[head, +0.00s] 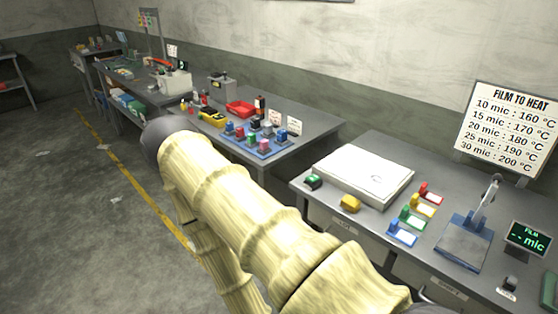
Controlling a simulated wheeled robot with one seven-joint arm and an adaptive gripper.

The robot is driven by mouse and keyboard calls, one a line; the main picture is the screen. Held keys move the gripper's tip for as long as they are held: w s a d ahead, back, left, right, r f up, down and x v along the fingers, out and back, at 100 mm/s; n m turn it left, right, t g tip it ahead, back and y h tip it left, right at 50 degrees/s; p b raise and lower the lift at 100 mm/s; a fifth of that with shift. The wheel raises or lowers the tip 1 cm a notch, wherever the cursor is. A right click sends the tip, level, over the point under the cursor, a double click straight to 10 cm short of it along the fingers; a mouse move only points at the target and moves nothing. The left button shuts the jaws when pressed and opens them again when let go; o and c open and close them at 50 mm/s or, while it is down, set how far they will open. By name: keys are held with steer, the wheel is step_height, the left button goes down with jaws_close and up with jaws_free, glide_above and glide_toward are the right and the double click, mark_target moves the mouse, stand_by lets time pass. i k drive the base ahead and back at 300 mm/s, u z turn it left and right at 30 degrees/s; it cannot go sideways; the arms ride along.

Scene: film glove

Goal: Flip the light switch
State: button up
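No thing is plainly marked as a light switch. A small dark box with a green top (313,181) sits on the right bench, at the left front corner of a flat white panel (364,172); I cannot tell whether it is the switch or which way it is set. My arm, in a pale yellow ribbed cover, crosses the middle foreground and hides part of the bench fronts and floor. My gripper is not in view.
A yellow block (350,204), coloured holders with white labels (412,218), a lever press (466,241) and a film display (527,239) stand on the right bench (372,145). A heat chart (507,130) stands behind. Another crowded bench (318,128) is farther left. The left floor is open.

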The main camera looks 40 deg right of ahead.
mark_target(312, 179)
steer(key=u, duration=0.05)
steer(key=k, duration=0.75)
steer(key=z, duration=0.75)
steer(key=i, duration=0.3)
steer(key=z, duration=0.05)
